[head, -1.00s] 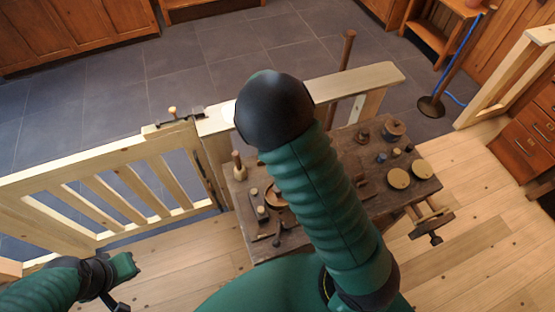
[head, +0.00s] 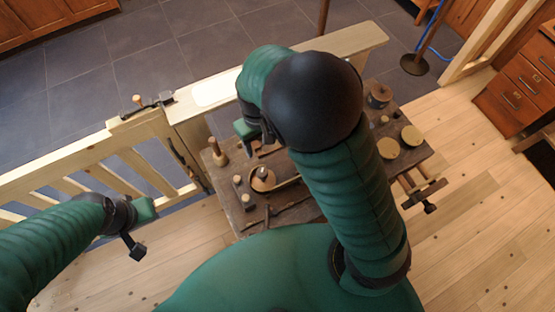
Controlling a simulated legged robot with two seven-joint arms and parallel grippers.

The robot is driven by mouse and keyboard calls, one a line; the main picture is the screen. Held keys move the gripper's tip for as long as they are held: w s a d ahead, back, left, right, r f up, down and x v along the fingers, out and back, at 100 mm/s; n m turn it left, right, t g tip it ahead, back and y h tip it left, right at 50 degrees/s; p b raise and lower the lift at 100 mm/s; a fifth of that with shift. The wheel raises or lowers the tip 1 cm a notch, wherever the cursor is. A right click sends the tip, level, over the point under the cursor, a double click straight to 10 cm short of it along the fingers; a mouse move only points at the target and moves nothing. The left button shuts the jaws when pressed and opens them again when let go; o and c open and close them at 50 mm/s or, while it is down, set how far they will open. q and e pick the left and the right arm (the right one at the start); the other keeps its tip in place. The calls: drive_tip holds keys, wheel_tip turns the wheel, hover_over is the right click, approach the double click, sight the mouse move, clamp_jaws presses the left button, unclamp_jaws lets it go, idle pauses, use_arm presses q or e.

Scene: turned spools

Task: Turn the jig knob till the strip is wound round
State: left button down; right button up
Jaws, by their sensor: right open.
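A round wooden piece with a small knob-like top (head: 263,179) sits on the dark workbench (head: 247,220), left of my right arm. It looks like the jig and its knob. A thin pale curved strip (head: 288,183) shows beside it; how far it is wound cannot be told. My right gripper (head: 254,138) is open above the bench's back left part, behind the jig and apart from it. My forearm and elbow partly hide it. My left gripper (head: 143,228) hangs at the left, away from the bench; its jaw opening is unclear.
A wooden peg (head: 216,150) stands at the bench's left edge. A vise (head: 426,195) juts from the right side. A slatted gate (head: 125,160) and rail close off the left and back.

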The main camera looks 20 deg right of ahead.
hover_over(262, 172)
wheel_tip(262, 172, down, 6)
drive_tip(key=f, duration=0.5)
drive_tip(key=shift+w+a+f, duration=0.1)
drive_tip(key=shift+a+f, duration=0.05)
drive_tip(key=shift+a, duration=0.1)
drive_tip(key=shift+n, duration=0.3)
drive_tip(key=f, duration=0.2)
drive_tip(key=d+f, duration=0.1)
drive_tip(key=f, duration=0.1)
drive_tip(key=shift+f, duration=0.5)
drive_tip(key=shift+a, duration=0.45)
drive_tip(key=c, duration=0.5)
drive_tip(key=shift+d, duration=0.3)
clamp_jaws()
use_arm(q)
drive_tip(key=shift+s+a+r, duration=0.15)
drive_tip(key=shift+s+a, duration=0.2)
drive_tip(key=shift+s, duration=0.1)
use_arm(e)
drive_tip(key=shift+a, duration=0.1)
